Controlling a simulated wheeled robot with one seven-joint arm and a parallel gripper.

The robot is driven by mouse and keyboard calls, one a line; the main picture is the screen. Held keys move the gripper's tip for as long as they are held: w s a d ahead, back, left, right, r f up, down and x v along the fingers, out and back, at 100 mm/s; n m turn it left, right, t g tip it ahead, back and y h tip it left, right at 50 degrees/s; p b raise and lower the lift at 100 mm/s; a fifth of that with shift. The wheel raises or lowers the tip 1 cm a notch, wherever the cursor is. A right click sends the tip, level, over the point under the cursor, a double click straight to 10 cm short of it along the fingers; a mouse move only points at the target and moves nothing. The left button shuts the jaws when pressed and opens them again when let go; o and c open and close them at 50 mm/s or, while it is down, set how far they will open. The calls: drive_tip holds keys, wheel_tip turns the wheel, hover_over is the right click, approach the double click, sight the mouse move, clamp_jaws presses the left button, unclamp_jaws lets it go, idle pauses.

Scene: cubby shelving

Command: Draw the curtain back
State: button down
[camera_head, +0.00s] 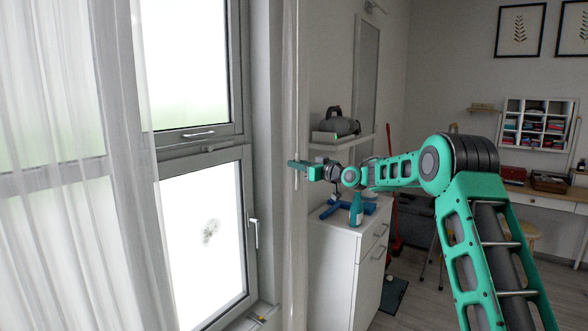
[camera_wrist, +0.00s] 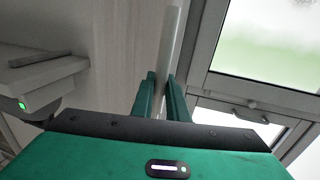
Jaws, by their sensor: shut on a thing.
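A sheer white curtain (camera_head: 60,210) hangs in folds over the left part of the window in the head view. A narrow pale curtain-like strip (camera_head: 293,255) hangs at the window's right side. My gripper (camera_head: 294,164) is at this strip, at mid-height. In the wrist view my gripper (camera_wrist: 164,84) has its two green fingers on either side of a pale upright rod (camera_wrist: 172,45) and is shut on it. I cannot tell how the rod joins the strip.
The window (camera_head: 205,230) has a handle (camera_head: 253,233) on its frame. A white cabinet (camera_head: 340,265) with a teal bottle (camera_head: 356,208) stands close below my arm. A shelf (camera_head: 345,141) holds a grey object. A desk (camera_head: 545,195) stands at right.

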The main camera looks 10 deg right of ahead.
drive_tip(key=c, duration=2)
unclamp_jaws()
drive_tip(key=shift+a, duration=0.4)
drive_tip(key=shift+d, duration=0.3)
drive_tip(key=v, duration=1)
drive_tip(key=shift+s+d, duration=0.2)
drive_tip(key=shift+d, duration=0.05)
